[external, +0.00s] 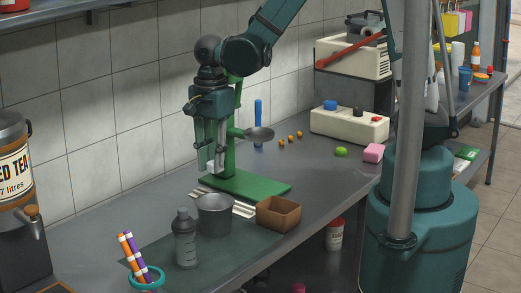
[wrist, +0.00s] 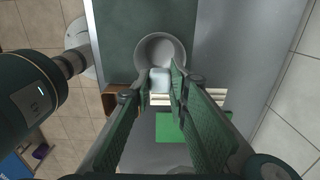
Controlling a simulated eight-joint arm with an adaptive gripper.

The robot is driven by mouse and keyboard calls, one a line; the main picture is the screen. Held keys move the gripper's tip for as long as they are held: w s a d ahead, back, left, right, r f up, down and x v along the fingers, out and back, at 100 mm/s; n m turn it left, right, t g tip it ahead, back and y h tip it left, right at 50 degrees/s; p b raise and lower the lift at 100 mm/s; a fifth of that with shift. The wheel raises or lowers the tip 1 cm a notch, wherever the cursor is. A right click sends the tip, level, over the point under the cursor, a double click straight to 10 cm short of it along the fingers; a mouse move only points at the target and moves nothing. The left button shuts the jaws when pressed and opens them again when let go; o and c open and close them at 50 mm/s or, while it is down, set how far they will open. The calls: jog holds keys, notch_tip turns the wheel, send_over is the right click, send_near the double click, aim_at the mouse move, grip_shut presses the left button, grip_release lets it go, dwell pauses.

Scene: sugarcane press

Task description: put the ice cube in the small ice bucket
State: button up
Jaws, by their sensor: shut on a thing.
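The ice cube (wrist: 160,79) is a small pale block held between the two fingertips of my gripper (wrist: 160,86) in the wrist view. My gripper (external: 211,163) is shut on it, pointing down above the counter in the external view. The small ice bucket (external: 214,216) is an open grey metal pot standing on the counter, below my gripper. In the wrist view the bucket (wrist: 144,52) shows just beyond the cube, and the cube overlaps its near rim in the picture. The cube is above the bucket's level.
Pale strips (external: 242,210) lie close by. A pen cup (external: 146,277) stands nearer the front.

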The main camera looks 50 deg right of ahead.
aim_at(213, 173)
jog(key=shift+f+b, duration=3.1)
jog(key=shift+f, duration=2.3)
jog(key=o, duration=0.8)
jog(key=shift+r, duration=0.1)
jog(key=shift+r+p, duration=2)
jog(key=shift+r, duration=1.45)
